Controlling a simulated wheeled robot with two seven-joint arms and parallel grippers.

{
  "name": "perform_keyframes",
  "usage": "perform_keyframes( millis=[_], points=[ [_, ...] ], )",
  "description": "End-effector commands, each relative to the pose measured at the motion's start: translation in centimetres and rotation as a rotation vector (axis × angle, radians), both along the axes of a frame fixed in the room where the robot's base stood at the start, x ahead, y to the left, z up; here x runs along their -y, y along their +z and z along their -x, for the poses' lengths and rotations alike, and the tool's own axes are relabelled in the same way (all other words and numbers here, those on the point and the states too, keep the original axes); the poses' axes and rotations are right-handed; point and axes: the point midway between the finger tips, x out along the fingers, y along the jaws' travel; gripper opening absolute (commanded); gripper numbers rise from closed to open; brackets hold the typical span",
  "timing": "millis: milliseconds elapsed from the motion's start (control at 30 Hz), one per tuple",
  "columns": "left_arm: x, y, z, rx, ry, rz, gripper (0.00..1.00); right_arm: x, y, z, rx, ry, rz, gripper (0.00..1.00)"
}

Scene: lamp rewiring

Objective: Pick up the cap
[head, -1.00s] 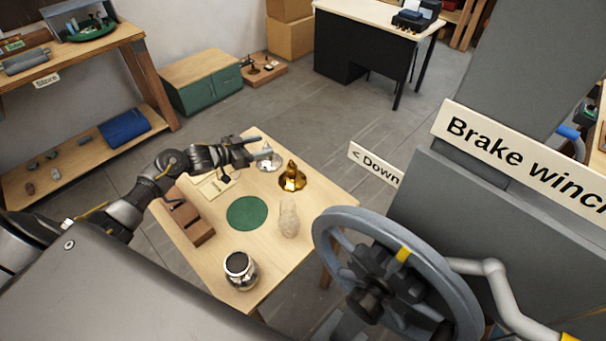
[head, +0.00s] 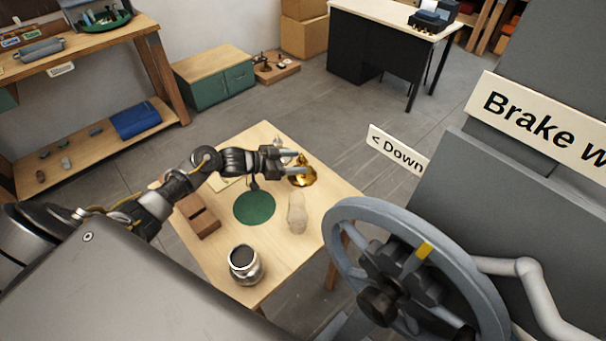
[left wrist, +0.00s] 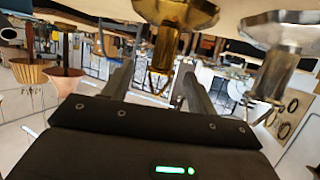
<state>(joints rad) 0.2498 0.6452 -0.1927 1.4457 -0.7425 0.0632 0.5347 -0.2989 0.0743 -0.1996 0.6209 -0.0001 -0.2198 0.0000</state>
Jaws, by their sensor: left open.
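Two cap-like metal pieces stand on the small wooden table; I cannot tell which one the task calls the cap. The brass piece (head: 303,181) is a flared base with a narrow top, partly covered by my left gripper (head: 298,163). The silver piece (head: 282,145) is mostly hidden behind the gripper. In the left wrist view the picture is upside down: the brass piece (left wrist: 165,48) shows between the two open fingers, and the silver piece (left wrist: 278,60) stands to the right. The left gripper is open and empty; contact with the brass cannot be told. My right gripper is not in view.
The table (head: 262,240) also holds a green round mat (head: 254,208), a clear glass piece (head: 297,213), a metal jar (head: 245,265) and a wooden block (head: 199,217). A large handwheel (head: 335,245) and the grey brake winch housing (head: 440,200) stand close on the right.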

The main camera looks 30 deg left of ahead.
Motion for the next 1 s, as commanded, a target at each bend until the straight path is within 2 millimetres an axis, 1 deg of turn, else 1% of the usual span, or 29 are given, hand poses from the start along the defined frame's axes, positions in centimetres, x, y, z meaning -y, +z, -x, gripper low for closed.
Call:
perform_keyframes(
  millis=[33, 100, 200, 300, 433, 667, 767, 1000],
  points=[
    [0.3, -0.6, -0.3, 0.001, -0.001, 0.002, 0.58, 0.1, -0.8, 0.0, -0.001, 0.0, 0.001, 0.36],
    [0.8, -1.3, -0.9, 0.002, -0.002, 0.003, 0.58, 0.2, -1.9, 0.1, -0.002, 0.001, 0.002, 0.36],
    [1.6, -2.1, -1.8, 0.002, -0.002, 0.003, 0.58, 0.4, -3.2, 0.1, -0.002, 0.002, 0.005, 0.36],
    [2.3, -2.4, -2.8, 0.003, -0.001, 0.003, 0.58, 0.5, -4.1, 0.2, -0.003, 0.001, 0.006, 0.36],
    [2.9, -2.4, -3.4, 0.001, 0.0, 0.001, 0.58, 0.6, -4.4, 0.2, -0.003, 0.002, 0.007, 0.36],
    [2.9, -2.3, -3.4, 0.001, 0.0, 0.001, 0.58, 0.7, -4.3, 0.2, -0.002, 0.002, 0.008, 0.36],
    [2.9, -2.3, -3.4, 0.001, 0.0, 0.001, 0.46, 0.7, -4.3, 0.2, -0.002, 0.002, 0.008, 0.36],
    [2.9, -2.3, -3.4, 0.001, -0.001, 0.001, 0.15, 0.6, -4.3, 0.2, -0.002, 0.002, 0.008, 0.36]
  ],
)
